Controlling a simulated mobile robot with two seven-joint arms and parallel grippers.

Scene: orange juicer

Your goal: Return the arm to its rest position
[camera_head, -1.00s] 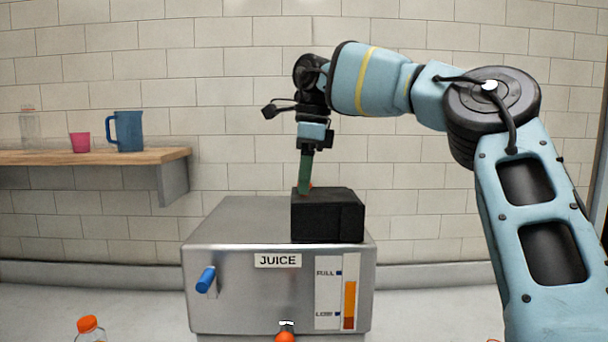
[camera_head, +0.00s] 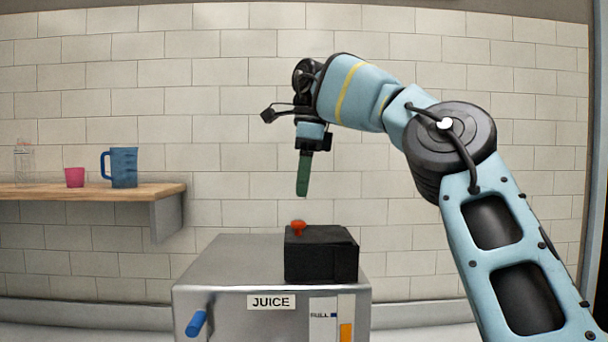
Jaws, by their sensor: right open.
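My right arm comes in from the right side of the head view. Its gripper (camera_head: 304,178) points down with green fingers, is open, and holds nothing that I can see. It hangs in the air above a black box (camera_head: 325,259) on top of the steel juicer (camera_head: 230,261), clear of it. A red-orange knob (camera_head: 298,228) stands on the box's top, just below the fingertips. My left gripper is not in view.
The juicer's front has a JUICE label (camera_head: 271,302), a blue handle (camera_head: 196,323) and a level gauge (camera_head: 332,325). A wooden shelf (camera_head: 90,191) at left holds a pink cup (camera_head: 75,177), a blue pitcher (camera_head: 123,167) and a clear bottle (camera_head: 23,163). A tiled wall stands behind.

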